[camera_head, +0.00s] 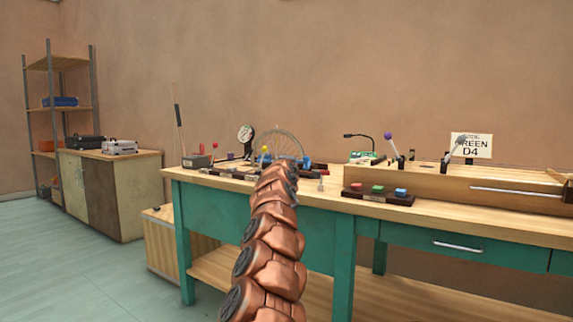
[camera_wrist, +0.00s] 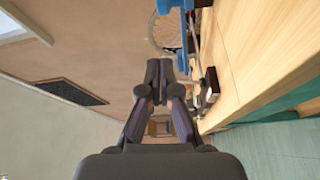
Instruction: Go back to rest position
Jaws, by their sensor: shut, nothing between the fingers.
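My gripper (camera_wrist: 161,70) shows in the wrist view with its two dark fingers together and nothing between them. In the head view my copper-coloured arm reaches forward to the workbench (camera_head: 300,208), and its far end hides the gripper. In the wrist view, which is turned sideways, the bench top (camera_wrist: 262,45) lies to the right of the fingers. A spoked wheel (camera_head: 284,133) stands on the bench just beyond the arm's end; it also shows above the fingertips in the wrist view (camera_wrist: 168,32).
A block with red, green and blue buttons (camera_head: 378,197) sits right of the arm. A long wooden box with levers (camera_head: 450,183) fills the bench's right side. A dial gauge (camera_head: 246,134) stands left of the wheel. A cabinet (camera_head: 105,190) stands at left; the floor (camera_head: 110,280) before it is clear.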

